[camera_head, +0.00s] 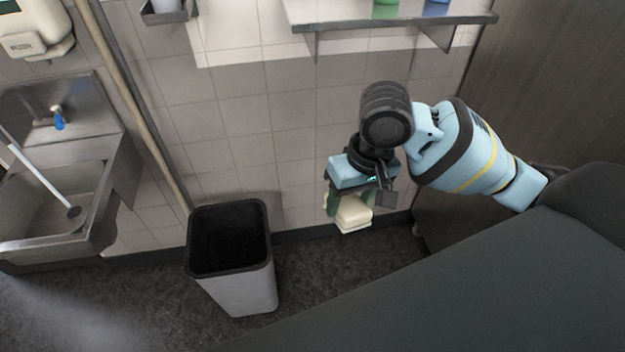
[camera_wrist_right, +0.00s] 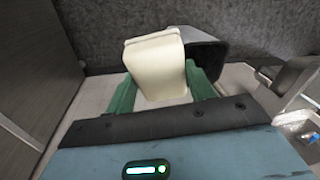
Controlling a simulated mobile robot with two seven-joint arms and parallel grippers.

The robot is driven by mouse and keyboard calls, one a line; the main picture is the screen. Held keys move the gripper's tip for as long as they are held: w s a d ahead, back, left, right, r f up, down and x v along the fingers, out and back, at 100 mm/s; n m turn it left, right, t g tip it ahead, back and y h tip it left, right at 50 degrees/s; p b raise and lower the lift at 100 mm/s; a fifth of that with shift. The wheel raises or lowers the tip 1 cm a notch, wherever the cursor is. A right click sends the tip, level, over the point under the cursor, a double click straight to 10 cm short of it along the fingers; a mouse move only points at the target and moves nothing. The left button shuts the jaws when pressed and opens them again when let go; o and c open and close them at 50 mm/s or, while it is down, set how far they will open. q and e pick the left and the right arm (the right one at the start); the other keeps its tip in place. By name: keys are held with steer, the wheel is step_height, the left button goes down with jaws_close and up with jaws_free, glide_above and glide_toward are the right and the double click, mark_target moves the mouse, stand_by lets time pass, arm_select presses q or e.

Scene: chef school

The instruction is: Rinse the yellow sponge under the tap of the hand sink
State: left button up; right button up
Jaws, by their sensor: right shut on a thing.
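My right gripper (camera_head: 345,205) is shut on the pale yellow sponge (camera_head: 354,214) and holds it in the air, right of the bin and in front of the tiled wall. In the right wrist view the sponge (camera_wrist_right: 158,65) sits between the green fingers of my right gripper (camera_wrist_right: 160,88). The metal hand sink (camera_head: 85,225) is at the far left of the head view, well away from the gripper. Its tap (camera_head: 59,118) has a blue part. It also shows at the right edge of the wrist view (camera_wrist_right: 308,128). My left gripper is out of view.
A grey bin (camera_head: 240,285) with a dark opening stands on the floor between the sink and my right gripper. A wooden pole (camera_head: 135,105) leans along the wall. A white stick (camera_head: 40,178) crosses the sink. A metal shelf (camera_head: 395,20) is above, and a dark panel (camera_head: 560,80) is at right.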

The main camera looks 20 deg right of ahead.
stand_by(0.4)
steer(key=s+f, duration=0.4)
steer(key=f, duration=1)
steer(key=shift+f, duration=0.4)
steer(key=shift+a, duration=0.15)
